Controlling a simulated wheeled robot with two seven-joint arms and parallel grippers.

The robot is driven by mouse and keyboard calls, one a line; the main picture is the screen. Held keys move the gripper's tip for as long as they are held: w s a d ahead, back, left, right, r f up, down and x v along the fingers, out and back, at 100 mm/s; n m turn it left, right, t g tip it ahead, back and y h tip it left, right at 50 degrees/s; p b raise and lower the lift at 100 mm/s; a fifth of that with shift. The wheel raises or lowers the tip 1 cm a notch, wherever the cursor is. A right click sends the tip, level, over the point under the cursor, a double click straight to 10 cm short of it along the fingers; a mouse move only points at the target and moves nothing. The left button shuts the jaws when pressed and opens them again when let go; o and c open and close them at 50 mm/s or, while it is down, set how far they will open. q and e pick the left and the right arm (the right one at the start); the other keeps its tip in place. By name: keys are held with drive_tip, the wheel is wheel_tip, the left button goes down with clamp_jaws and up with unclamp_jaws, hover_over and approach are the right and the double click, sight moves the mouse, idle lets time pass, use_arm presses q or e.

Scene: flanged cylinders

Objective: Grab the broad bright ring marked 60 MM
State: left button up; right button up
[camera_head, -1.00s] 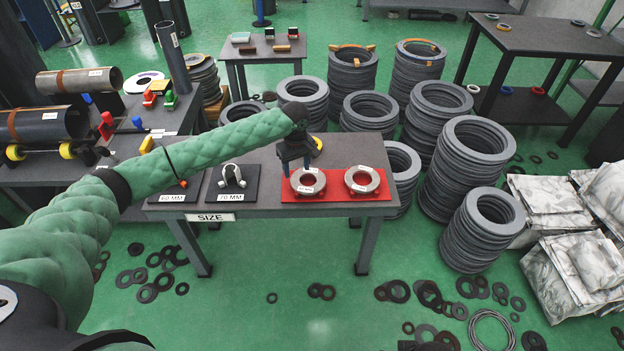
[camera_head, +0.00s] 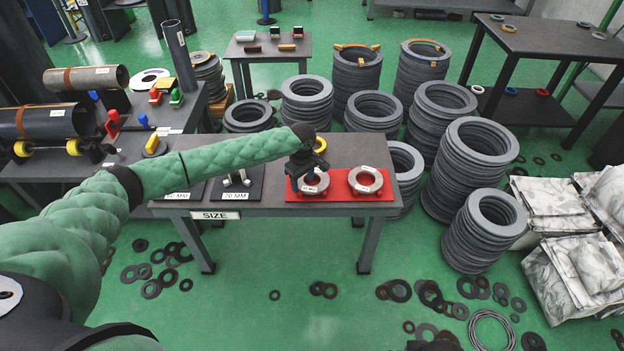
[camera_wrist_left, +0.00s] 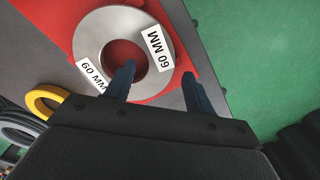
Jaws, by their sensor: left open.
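A broad bright silver ring (camera_head: 322,185) lies flat on the left part of a red mat (camera_head: 340,194) on the front table. In the left wrist view the ring (camera_wrist_left: 88,38) carries two white labels reading 60 MM. A second similar ring (camera_head: 377,185) lies on the mat's right part. My left gripper (camera_head: 309,180) is over the left ring and partly hides it. In the left wrist view its dark fingers (camera_wrist_left: 156,78) are apart with nothing gripped. One finger overlaps the ring's centre hole edge and the other shows near its outer rim. Finger height is unclear.
The front table's sign reads SIZE (camera_head: 215,215). A black pad labelled 70 MM (camera_head: 252,188) holds a bright clamp-like piece left of the mat. A yellow ring (camera_wrist_left: 45,101) shows beside the mat. Grey ring stacks (camera_head: 468,160) stand behind and right of the table.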

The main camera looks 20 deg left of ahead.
use_arm(q)
drive_tip(key=shift+f, duration=0.45)
clamp_jaws()
drive_tip(key=shift+r, duration=0.1)
